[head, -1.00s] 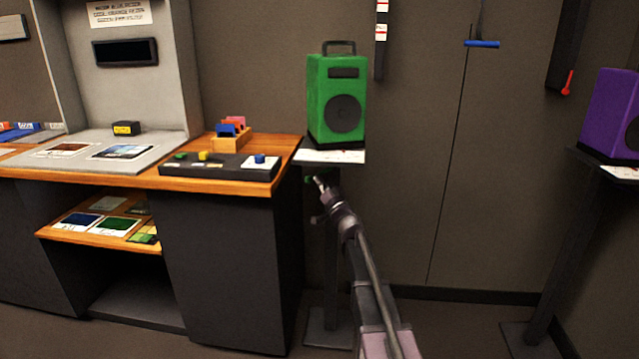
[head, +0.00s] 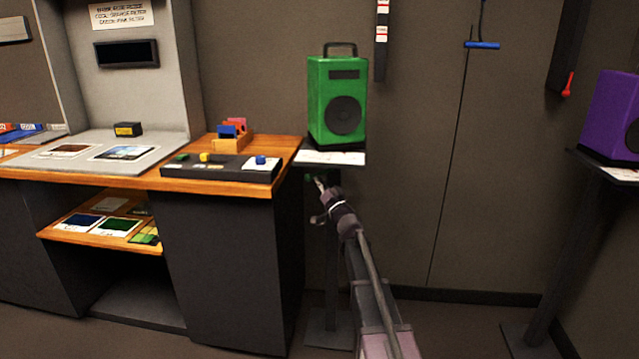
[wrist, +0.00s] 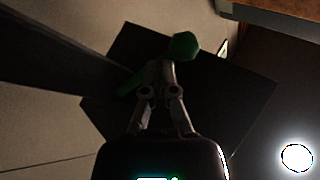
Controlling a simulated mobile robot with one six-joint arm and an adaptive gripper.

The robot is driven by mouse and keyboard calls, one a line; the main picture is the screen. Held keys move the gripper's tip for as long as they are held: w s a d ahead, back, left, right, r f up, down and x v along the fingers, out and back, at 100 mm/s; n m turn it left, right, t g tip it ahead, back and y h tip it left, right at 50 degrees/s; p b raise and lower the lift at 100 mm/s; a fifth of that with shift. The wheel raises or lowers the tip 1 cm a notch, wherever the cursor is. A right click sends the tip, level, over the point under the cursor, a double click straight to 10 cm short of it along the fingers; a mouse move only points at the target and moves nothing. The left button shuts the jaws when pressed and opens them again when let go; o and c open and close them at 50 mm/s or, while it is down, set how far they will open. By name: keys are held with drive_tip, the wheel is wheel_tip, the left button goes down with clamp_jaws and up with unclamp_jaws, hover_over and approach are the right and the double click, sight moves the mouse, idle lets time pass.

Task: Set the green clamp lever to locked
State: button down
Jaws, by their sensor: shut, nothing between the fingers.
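The green clamp lever shows in the wrist view as a green knob (wrist: 185,46) with a green bar running down-left behind my fingers. In the head view only a small green bit of it (head: 309,178) shows, under the shelf that carries the green speaker (head: 337,98). My gripper (wrist: 161,66) is shut and empty. Its fingertips overlap the lever in the wrist view, just left of the knob; I cannot tell if they touch it. In the head view my gripper (head: 319,184) is beside the stand, just below the shelf. The lever's middle is hidden by the fingers.
A wooden desk (head: 230,186) with a black control panel (head: 220,168) stands left of the gripper. The speaker stand's post (head: 332,260) and base lie below. A purple speaker (head: 612,115) stands at the far right.

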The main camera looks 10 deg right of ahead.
drive_tip(key=b+v, duration=0.6)
drive_tip(key=v, duration=0.8)
drive_tip(key=shift+w+a+f, duration=0.15)
drive_tip(key=shift+a+f, duration=0.1)
drive_tip(key=shift+f, duration=0.15)
drive_tip(key=s+f+m+g+h+p, duration=0.1)
drive_tip(key=s+f+m+g+h, duration=0.1)
drive_tip(key=s+f+g+h, duration=0.45)
drive_tip(key=s+f+m+g+h+p, duration=0.2)
drive_tip(key=f+g+h, duration=0.25)
drive_tip(key=f, duration=0.45)
drive_tip(key=s+a+f+n+g+y+p, duration=0.1)
drive_tip(key=s+a+f+n+g+y, duration=0.15)
drive_tip(key=s+a+g, duration=0.55)
drive_tip(key=s+a+f+n+g+y+p, duration=0.1)
drive_tip(key=s+a+f+n+g+y, duration=0.2)
drive_tip(key=s, duration=0.9)
wheel_tip(320, 180, up, 37)
drive_tip(key=h+p, duration=0.1)
drive_tip(key=p, duration=3.6)
drive_tip(key=shift+w, duration=0.3)
